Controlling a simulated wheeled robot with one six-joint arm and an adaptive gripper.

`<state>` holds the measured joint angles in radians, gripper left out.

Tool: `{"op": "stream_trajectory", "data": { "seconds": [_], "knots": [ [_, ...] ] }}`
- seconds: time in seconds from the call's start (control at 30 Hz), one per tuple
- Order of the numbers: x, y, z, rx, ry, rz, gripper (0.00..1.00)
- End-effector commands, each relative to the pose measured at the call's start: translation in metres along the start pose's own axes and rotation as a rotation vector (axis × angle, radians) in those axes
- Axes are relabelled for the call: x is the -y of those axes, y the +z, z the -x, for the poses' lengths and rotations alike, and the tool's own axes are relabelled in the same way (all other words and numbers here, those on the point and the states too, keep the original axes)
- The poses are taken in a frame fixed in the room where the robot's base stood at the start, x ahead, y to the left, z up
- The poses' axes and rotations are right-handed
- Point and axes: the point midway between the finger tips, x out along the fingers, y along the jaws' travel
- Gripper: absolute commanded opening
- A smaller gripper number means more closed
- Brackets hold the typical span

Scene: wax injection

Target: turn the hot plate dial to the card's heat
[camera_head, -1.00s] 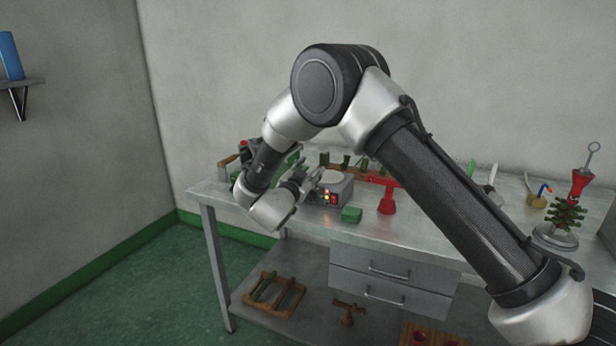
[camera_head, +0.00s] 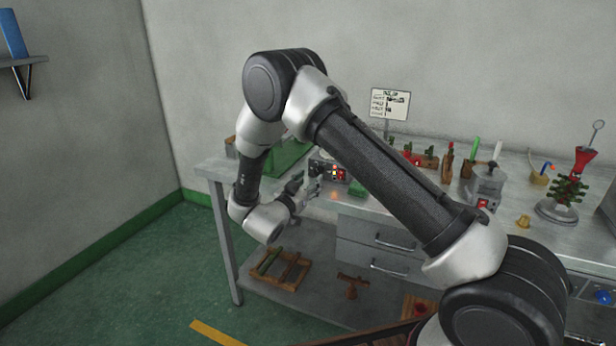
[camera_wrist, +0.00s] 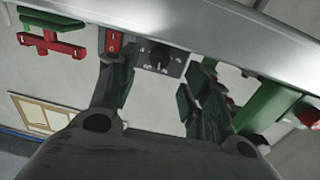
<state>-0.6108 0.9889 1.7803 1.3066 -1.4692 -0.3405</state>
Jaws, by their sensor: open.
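The hot plate (camera_head: 327,171) sits on the metal bench, its front panel with small lit red and yellow marks facing me; my arm hides much of its top. In the wrist view its dark dial (camera_wrist: 160,57) shows on a panel beside a red switch (camera_wrist: 114,42). My gripper (camera_head: 306,187) is open and empty in front of the panel. In the wrist view the gripper's fingers (camera_wrist: 157,88) are spread on either side of the dial, apart from it. The white card (camera_head: 389,103) stands behind the bench; its small writing is too blurred to read.
A green block (camera_head: 357,187) lies just right of the hot plate. A grey pot (camera_head: 485,185), a brass bell-shaped piece (camera_head: 523,221) and a wax tree (camera_head: 567,190) stand further right. The bench's front edge runs below my gripper, above drawers (camera_head: 385,250).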

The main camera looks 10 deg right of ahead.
Motion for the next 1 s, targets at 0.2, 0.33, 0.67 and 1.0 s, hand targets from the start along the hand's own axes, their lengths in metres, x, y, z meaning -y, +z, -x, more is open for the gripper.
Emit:
{"op": "stream_trajectory", "data": {
  "seconds": [0.2, 0.33, 0.67, 1.0],
  "knots": [
    [0.000, 0.000, -0.037, 0.000, 0.002, 0.000, 0.48],
    [0.000, 0.000, -0.049, 0.000, 0.001, -0.001, 0.48],
    [0.001, 0.000, -0.053, 0.000, -0.001, -0.001, 0.47],
    [0.001, 0.000, -0.053, 0.000, -0.001, -0.001, 0.02]
  ]
}}
